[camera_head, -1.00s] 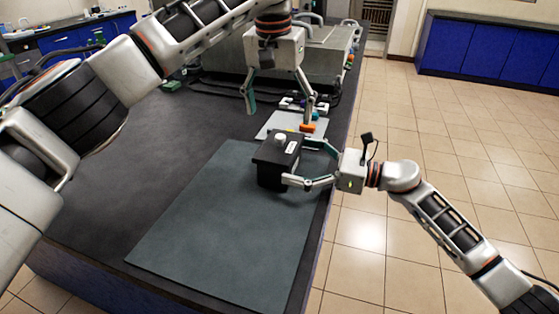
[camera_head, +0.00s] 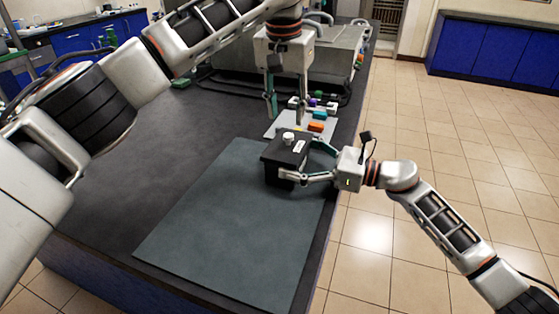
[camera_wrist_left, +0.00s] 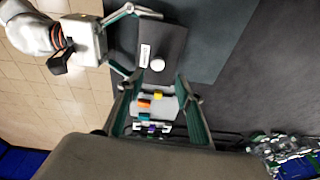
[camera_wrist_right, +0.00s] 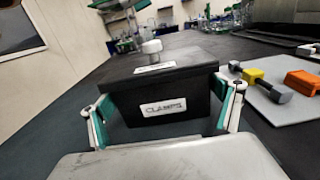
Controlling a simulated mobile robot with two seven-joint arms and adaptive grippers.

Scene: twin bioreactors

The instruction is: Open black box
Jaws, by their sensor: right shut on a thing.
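The black box (camera_head: 281,171) stands on the dark mat with its lid (camera_head: 284,152) on. A round white knob (camera_head: 288,137) sits on the lid; in the left wrist view the knob (camera_wrist_left: 157,65) lies just beyond the left fingertips. The box front (camera_wrist_right: 165,106) carries a "CLAMPS" label in the right wrist view. My right gripper (camera_head: 303,161) is shut on the box, with one finger on each side. My left gripper (camera_head: 286,112) points down, empty and partly open, near the knob and over the clamp tray side. Its fingers do not touch the knob.
A light tray (camera_wrist_right: 291,120) with several coloured clamps lies beside the box. The grey-green mat (camera_head: 230,225) is bare in front. A large metal unit (camera_head: 335,70) stands at the back. The table edge is close to the box on the right.

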